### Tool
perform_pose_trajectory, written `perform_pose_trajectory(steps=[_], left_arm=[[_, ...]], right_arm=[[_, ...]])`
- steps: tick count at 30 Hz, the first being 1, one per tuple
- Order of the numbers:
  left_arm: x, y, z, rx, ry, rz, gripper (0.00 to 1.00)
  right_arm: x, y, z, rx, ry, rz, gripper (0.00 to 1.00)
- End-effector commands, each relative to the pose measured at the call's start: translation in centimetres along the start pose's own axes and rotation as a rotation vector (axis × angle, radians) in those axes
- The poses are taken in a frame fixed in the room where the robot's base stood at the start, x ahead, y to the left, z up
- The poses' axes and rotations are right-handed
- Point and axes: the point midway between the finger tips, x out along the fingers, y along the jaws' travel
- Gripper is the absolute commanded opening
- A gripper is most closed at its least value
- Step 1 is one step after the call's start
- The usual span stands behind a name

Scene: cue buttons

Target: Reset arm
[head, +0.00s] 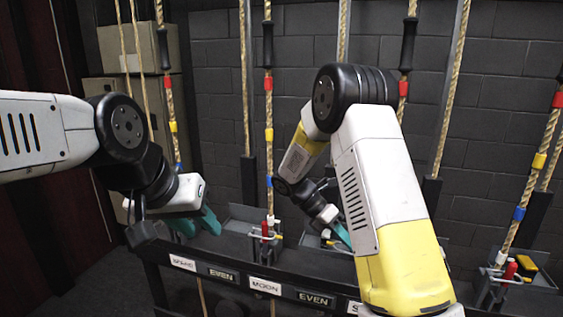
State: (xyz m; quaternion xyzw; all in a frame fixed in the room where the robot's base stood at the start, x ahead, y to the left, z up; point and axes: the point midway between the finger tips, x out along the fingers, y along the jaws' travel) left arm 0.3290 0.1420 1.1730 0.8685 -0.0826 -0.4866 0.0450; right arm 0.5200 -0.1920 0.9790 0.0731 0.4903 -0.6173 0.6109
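My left gripper (196,224) has teal fingers and hangs at the left end of the black rail (215,258). Its two fingers look spread, with nothing seen between them. My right gripper (341,233) is farther right, low behind the rail and largely hidden by my own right arm. Only a teal finger of it shows, so its opening cannot be judged. No cue buttons can be made out clearly.
White and dark labels run along the rail, such as MOON (265,286) and EVEN (222,274). A red-handled rope lock (266,231) stands behind it; another (508,270) is at right. Ropes (269,140) with coloured bands hang before a dark block wall (495,100). Beige boxes (143,48) stand back left.

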Motion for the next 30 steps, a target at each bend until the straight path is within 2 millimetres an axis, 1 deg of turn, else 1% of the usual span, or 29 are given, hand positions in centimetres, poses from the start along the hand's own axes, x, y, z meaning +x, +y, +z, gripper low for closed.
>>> perform_pose_trajectory(steps=[1, 8, 12, 18, 24, 27, 30], left_arm=[[0.0, 0.0, 0.0, 0.0, 0.0, 0.0, 0.36], [0.0, 0.0, 0.0, 0.0, 0.0, 0.0, 0.36], [0.0, 0.0, 0.0, 0.0, 0.0, 0.0, 0.36], [0.0, 0.0, 0.0, 0.0, 0.0, 0.0, 0.36], [0.0, 0.0, 0.0, 0.0, 0.0, 0.0, 0.36], [0.0, 0.0, 0.0, 0.0, 0.0, 0.0, 0.36], [0.0, 0.0, 0.0, 0.0, 0.0, 0.0, 0.36]], right_arm=[[-0.9, -1.8, 0.5, 0.105, 0.063, 0.043, 0.0], [-4.2, -8.4, 0.8, 0.579, 0.356, 0.186, 0.0], [-6.2, -12.2, 0.4, 0.863, 0.552, 0.244, 0.0], [-8.7, -17.4, -0.7, 1.252, 0.853, 0.291, 0.0], [-10.7, -21.8, -2.0, 1.595, 1.173, 0.288, 0.0], [-11.4, -23.3, -2.6, 1.715, 1.306, 0.274, 0.0], [-11.8, -24.2, -3.1, 1.794, 1.401, 0.258, 0.0]])
